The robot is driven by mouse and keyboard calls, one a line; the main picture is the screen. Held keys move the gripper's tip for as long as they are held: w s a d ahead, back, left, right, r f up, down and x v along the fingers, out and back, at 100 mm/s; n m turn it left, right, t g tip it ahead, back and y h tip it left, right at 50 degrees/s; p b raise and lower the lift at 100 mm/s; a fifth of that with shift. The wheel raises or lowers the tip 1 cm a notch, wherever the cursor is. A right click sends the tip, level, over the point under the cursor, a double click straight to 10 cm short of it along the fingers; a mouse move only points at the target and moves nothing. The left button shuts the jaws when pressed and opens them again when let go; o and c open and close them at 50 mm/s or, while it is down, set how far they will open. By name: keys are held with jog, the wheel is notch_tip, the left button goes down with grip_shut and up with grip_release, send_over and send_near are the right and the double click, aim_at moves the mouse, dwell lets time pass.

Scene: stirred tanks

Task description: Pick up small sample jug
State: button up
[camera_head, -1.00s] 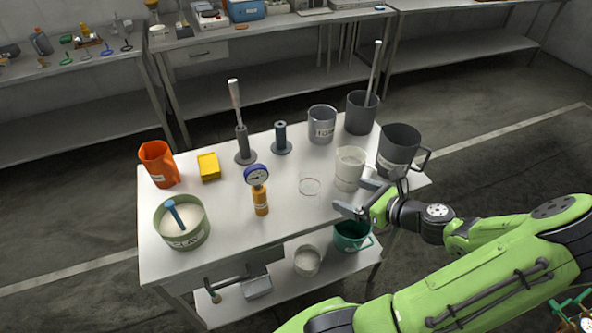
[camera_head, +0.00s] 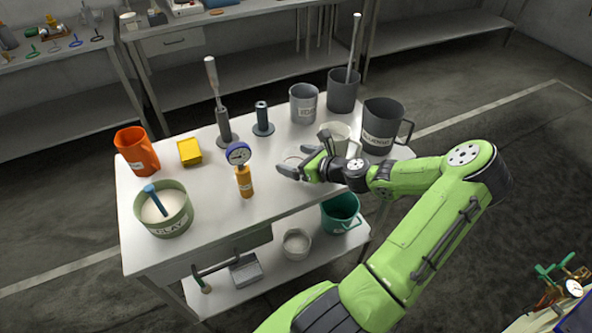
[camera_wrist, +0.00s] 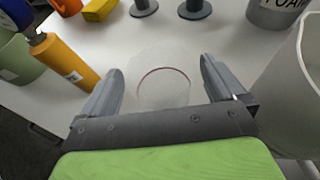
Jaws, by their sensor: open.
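A small clear vessel with a thin red ring, which looks like the small sample jug (camera_wrist: 163,88), stands on the table. In the wrist view it lies between and slightly ahead of the two fingers of my gripper (camera_wrist: 161,72), with a gap on both sides. In the head view my gripper (camera_head: 302,153) is open, low over the table, and partly covers the clear jug (camera_head: 292,158). How far down the fingers are relative to its rim is hard to tell.
A white jug (camera_head: 341,131) stands close to my gripper's right finger, with a dark grey jug (camera_head: 382,128) beyond. An orange gauge bottle (camera_head: 244,182) stands left. A green bucket (camera_head: 165,222), yellow box (camera_head: 190,152) and orange jug (camera_head: 137,150) are farther left.

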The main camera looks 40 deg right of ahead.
jog(key=c, duration=1)
jog(key=shift+r, duration=0.15)
jog(key=shift+c, duration=0.2)
